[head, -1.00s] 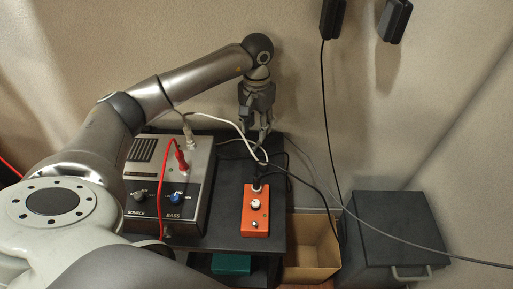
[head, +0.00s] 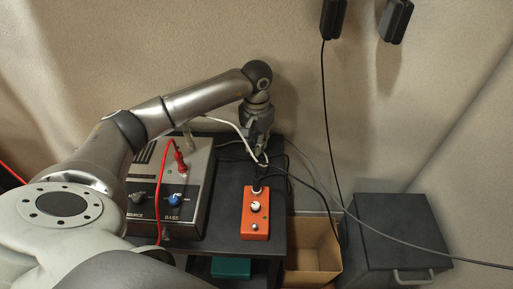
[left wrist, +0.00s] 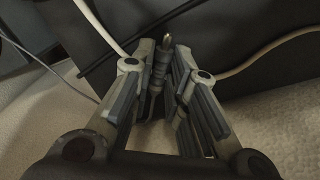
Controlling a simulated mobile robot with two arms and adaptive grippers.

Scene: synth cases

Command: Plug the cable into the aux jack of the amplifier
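The amplifier (head: 200,160) is a grey-topped black box with knobs labelled SOURCE and BASS. A red plug (head: 181,163) stands in its top with a red cable, and a pale plug (head: 188,135) stands further back. I cannot make out the aux jack. My left gripper (head: 259,154) is right of the amplifier, low over the back of the black table, behind the orange pedal. In the left wrist view my left gripper (left wrist: 160,52) has its fingers close around a dark plug (left wrist: 158,68) with a bright metal tip. Its cable is mostly hidden. My right gripper is out of view.
The orange pedal (head: 255,220) has a dark plug at its back. White and black cables cross behind it. A cardboard box (head: 313,248) and a dark grey case (head: 402,240) stand right of the table. Black adapters (head: 395,20) hang on the wall.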

